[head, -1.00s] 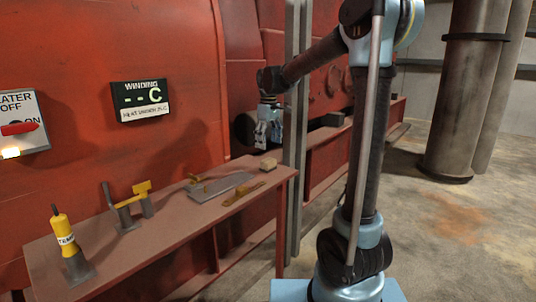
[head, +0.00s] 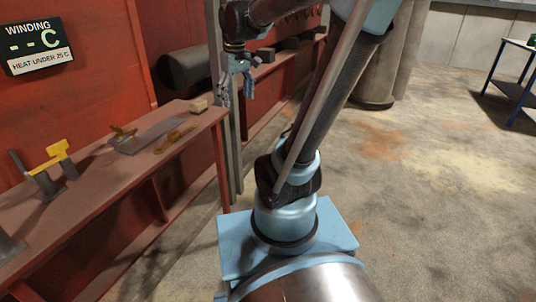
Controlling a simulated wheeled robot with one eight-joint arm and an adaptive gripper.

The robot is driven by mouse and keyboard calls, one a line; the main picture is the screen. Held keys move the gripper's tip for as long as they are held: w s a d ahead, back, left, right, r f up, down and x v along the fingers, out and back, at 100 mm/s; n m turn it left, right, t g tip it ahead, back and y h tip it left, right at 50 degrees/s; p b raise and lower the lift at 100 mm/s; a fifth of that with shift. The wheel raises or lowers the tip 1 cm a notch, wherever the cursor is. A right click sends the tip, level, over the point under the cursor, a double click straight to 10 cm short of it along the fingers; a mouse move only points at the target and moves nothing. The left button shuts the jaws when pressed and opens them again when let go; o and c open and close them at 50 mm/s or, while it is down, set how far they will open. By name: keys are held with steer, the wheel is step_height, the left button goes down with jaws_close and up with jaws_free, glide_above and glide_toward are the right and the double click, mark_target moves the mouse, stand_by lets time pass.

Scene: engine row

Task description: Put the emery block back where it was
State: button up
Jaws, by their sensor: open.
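A small tan block (head: 198,105), which looks like the emery block, rests on the far right corner of the red bench (head: 95,202). My gripper (head: 236,92) hangs pointing down in front of the grey upright post, to the right of the block and a little higher in the picture. It is open, and nothing shows between its fingers. The gap between gripper and block is clear to see. The fingers are small and partly blend with the post.
A flat grey plate with a brass-coloured piece (head: 145,135) and a brown-handled tool (head: 175,140) lie near the block. A yellow-topped bracket (head: 55,160) stands further left. A grey post (head: 228,150) rises at the bench's end. A blue-legged table (head: 515,85) stands far right; open floor lies between.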

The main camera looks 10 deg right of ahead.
steer(key=s+d+f+m, duration=0.2)
steer(key=s+d+f, duration=0.1)
steer(key=s+f, duration=0.4)
steer(key=s+d+f+m+t, duration=0.1)
steer(key=s+d+f+m, duration=0.2)
steer(key=s+f, duration=0.5)
steer(key=shift+s+d+m, duration=0.3)
steer(key=shift+s+d, duration=0.4)
steer(key=shift+s, duration=0.05)
steer(key=shift+w+f, duration=0.2)
steer(key=shift+w, duration=0.2)
